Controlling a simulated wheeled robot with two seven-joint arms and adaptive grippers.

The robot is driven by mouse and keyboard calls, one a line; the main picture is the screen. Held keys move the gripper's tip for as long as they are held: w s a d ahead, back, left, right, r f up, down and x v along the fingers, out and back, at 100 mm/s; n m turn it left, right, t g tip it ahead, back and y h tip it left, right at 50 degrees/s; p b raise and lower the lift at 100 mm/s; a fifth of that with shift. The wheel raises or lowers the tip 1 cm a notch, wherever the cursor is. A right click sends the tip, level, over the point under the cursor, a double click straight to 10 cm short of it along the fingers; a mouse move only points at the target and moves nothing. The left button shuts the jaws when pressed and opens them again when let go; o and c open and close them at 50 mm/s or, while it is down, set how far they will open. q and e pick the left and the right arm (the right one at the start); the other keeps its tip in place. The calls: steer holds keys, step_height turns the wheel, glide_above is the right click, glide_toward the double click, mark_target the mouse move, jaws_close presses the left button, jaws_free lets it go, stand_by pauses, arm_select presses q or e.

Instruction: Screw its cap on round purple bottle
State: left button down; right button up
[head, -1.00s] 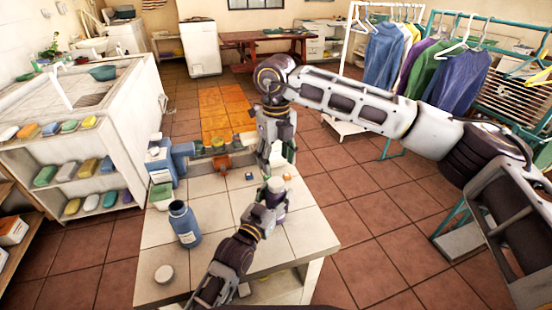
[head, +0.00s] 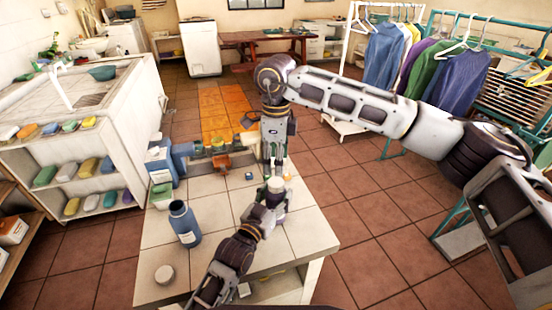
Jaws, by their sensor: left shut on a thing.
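The round purple bottle (head: 283,203) stands upright near the right side of the tiled table, mostly hidden by my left gripper. My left gripper (head: 271,207) is shut on its body. A pale cap (head: 276,185) shows at the bottle's top; whether it is threaded on cannot be seen. My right gripper (head: 275,166) points straight down just above the cap. Its fingertips are small and close to the cap, so I cannot tell whether they are open or touch it.
A blue bottle (head: 184,224) stands on the tiled table (head: 215,262) at left, with a loose pale round cap (head: 164,274) in front. A blue box (head: 160,163), a green-and-white container (head: 161,195) and small items crowd the back left.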

mark_target(276, 182)
steer(key=shift+n, duration=0.5)
steer(key=shift+f, duration=0.1)
steer(key=shift+f, duration=3.95)
steer(key=c, duration=1.1)
steer(key=shift+m, duration=0.8)
steer(key=o, duration=1.2)
steer(key=shift+o, duration=0.2)
